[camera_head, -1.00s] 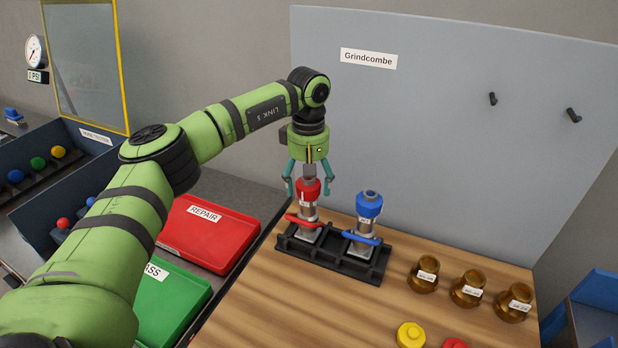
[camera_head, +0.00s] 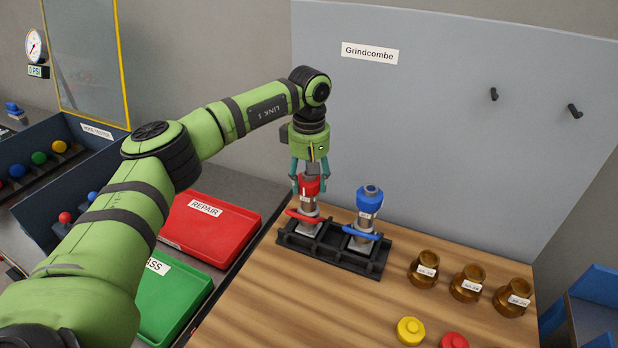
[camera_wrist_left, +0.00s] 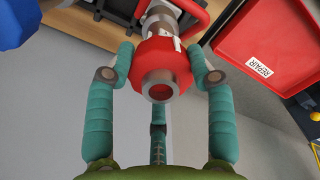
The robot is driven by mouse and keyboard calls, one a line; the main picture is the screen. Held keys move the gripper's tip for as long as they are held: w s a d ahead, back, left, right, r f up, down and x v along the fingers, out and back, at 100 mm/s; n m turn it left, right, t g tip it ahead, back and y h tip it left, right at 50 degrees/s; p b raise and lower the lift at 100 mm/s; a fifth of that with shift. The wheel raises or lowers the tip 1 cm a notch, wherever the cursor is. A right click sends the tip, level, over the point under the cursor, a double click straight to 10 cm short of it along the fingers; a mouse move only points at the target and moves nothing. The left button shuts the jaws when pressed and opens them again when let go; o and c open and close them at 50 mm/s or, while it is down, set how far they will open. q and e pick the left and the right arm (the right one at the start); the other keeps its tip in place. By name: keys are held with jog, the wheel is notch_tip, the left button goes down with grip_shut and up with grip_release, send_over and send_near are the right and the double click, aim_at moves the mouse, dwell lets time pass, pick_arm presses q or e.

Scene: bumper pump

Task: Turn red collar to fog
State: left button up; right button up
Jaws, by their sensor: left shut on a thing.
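The red collar (camera_head: 308,186) sits on top of an upright metal nozzle with a red handle, in the left slot of a black rack (camera_head: 330,250). My left gripper (camera_head: 309,183) points down over it, its teal fingers shut on the collar. In the left wrist view the red collar (camera_wrist_left: 162,68) lies between the fingers, with the nozzle's round open end facing the camera. A white mark shows on the collar's side, too small to read. A second nozzle with a blue collar (camera_head: 369,198) stands in the right slot. My right gripper is not in view.
Several brass fittings (camera_head: 424,270) with labels stand right of the rack. A yellow cap (camera_head: 410,331) and a red cap (camera_head: 454,341) lie at the front. A red REPAIR tray (camera_head: 212,230) and a green tray (camera_head: 172,299) are at left. A grey panel (camera_head: 450,120) rises behind.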

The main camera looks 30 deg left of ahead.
pick_arm(q)
jog(key=n, duration=0.3)
jog(key=shift+d+f+n+b, duration=0.1)
jog(key=shift+f+n+b, duration=0.1)
jog(key=shift+n+b, duration=0.2)
jog(key=n, duration=0.4)
jog(key=shift+n, duration=0.3)
jog(key=n, duration=0.4)
jog(key=shift+b, duration=0.35)
jog(key=shift+n, duration=2.4)
jog(key=shift+w, duration=0.1)
jog(key=o, duration=0.9)
jog(key=shift+r, duration=0.1)
jog(key=shift+o, duration=1.3)
jog(key=shift+w, duration=0.15)
